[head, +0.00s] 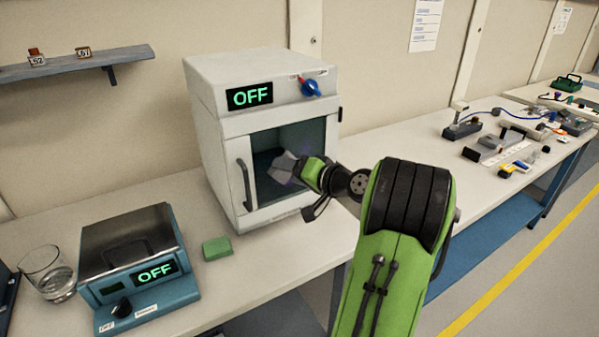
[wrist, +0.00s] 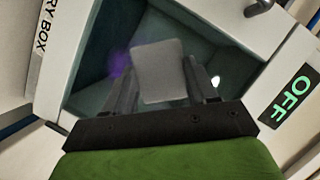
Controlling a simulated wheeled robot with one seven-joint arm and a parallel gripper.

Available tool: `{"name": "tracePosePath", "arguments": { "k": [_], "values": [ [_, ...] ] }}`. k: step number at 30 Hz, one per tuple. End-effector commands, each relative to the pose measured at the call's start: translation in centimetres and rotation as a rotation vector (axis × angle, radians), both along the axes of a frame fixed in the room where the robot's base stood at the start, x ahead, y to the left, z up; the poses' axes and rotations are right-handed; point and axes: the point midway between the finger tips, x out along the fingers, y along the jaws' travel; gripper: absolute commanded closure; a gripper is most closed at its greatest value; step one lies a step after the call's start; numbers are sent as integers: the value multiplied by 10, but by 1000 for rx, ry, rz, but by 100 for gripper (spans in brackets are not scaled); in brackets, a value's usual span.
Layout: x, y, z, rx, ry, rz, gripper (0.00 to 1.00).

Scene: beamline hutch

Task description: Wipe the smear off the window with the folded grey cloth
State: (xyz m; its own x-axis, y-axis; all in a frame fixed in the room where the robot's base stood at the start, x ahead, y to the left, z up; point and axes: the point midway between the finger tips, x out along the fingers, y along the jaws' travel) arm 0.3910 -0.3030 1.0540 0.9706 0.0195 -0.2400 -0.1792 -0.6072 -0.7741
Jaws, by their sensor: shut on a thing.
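The folded grey cloth (head: 282,167) is held in my gripper (head: 300,170) at the front of the white cabinet's dark window (head: 264,143). In the wrist view the cloth (wrist: 160,68) sits between the two dark fingers, flat side towards the camera, with the window behind it. A purple smear (wrist: 120,66) shows on the window just left of the cloth, and the cloth may hide part of it. Whether the cloth touches the glass I cannot tell.
The cabinet door has a handle (head: 246,184) on its left, and a display reading OFF (head: 249,95) above. A green block (head: 217,248), a blue device (head: 140,268) and a glass of liquid (head: 48,275) stand on the bench at left.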

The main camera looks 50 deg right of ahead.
Motion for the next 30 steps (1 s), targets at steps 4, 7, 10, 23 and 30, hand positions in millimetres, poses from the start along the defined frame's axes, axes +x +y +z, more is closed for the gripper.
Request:
{"name": "tracePosePath", "arguments": {
  "k": [4,7,10,23,30],
  "values": [
    [7,21,-1,2,-5,15,67],
    [8,30,-1,1,-5,14,67],
    [9,33,0,1,-4,12,67],
    [7,30,26,1,-4,6,67],
    [1,5,25,0,-3,1,67]
  ]
}}
